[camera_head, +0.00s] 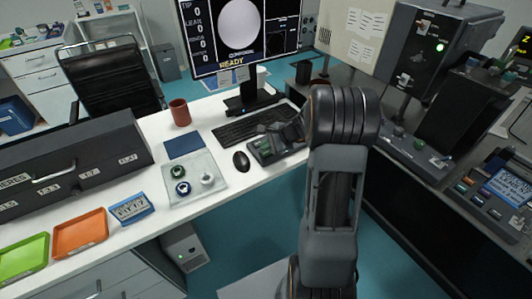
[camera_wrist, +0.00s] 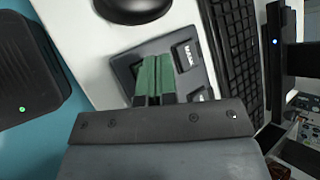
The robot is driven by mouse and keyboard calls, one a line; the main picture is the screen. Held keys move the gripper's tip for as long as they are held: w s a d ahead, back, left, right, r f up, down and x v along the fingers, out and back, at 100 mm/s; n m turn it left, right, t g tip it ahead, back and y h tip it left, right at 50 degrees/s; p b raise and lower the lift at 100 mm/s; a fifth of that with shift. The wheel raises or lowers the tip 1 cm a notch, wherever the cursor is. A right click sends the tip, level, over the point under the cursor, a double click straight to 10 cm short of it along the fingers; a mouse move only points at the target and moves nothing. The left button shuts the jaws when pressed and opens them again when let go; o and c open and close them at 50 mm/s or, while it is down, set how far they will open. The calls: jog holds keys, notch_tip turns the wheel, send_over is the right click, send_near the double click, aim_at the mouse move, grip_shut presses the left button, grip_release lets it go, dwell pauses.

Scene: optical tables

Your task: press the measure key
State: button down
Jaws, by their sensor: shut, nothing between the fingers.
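The key box (camera_head: 264,157) is a small dark panel on the white desk, between the mouse and my arm. In the wrist view the box (camera_wrist: 124,66) lies under my gripper, with a black labelled key (camera_wrist: 185,55) to the right of the fingertips. The label is too small to read surely. A second key (camera_wrist: 201,95) shows partly, lower right. My gripper (camera_wrist: 154,60) is shut and empty, its green fingers side by side over the box; I cannot tell whether they touch it. The fingers hide part of the box. The monitor (camera_head: 240,30) reads READY.
A keyboard (camera_head: 246,126) lies just behind the box, and a black mouse (camera_head: 241,161) to its left.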

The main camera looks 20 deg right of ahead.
aim_at(266, 154)
dwell(0.4)
jog(key=shift+f+b, duration=0.45)
jog(key=shift+f+b, duration=0.4)
dwell(0.6)
jog(key=shift+r, duration=0.15)
jog(key=shift+r+p, duration=0.65)
jog(key=shift+r, duration=0.05)
jog(key=shift+r, duration=0.1)
jog(key=shift+r+p, duration=1.9)
jog(key=shift+r, duration=0.55)
